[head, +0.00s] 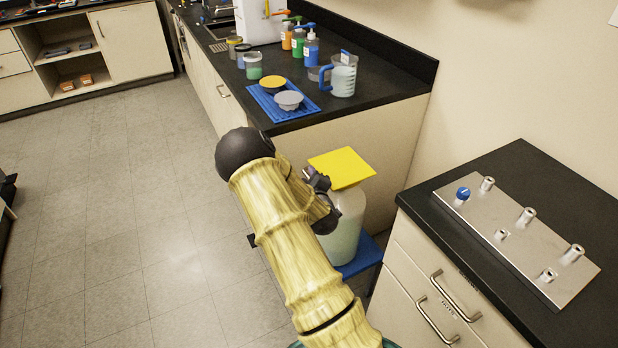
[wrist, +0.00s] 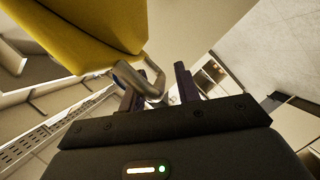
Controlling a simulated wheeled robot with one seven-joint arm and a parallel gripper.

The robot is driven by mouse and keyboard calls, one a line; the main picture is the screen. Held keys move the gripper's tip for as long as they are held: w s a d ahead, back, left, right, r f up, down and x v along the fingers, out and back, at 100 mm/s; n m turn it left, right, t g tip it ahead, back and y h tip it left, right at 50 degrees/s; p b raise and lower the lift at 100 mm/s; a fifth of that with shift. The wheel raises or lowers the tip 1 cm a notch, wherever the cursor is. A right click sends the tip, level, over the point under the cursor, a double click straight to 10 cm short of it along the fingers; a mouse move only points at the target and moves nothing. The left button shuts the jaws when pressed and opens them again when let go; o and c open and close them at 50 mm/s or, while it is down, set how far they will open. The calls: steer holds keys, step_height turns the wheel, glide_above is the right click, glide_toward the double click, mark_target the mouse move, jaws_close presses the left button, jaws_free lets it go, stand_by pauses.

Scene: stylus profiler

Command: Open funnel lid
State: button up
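The yellow square funnel lid (head: 342,168) sits flat on top of a whitish translucent container (head: 345,222) in the head view. In the wrist view the lid (wrist: 75,35) fills the upper left, and a bent metal handle (wrist: 138,80) reaches from its edge toward my fingers. My gripper (head: 318,181) is at the lid's left edge, partly hidden by my arm. In the wrist view my gripper (wrist: 158,80) has its two dark fingers apart, with the end of the handle at the gap, close to the left finger. I cannot tell whether they touch. The funnel itself is hidden.
The container stands on a blue stand (head: 364,254) between a black-topped bench (head: 385,85) with bottles, a jug and a blue tray (head: 268,106), and a drawer cabinet (head: 440,275) with a metal valve panel (head: 515,243). Open floor (head: 120,220) lies to the left.

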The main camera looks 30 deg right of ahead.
steer(key=shift+w, duration=0.15)
steer(key=shift+c, duration=0.3)
jaws_close()
steer(key=shift+r, duration=0.15)
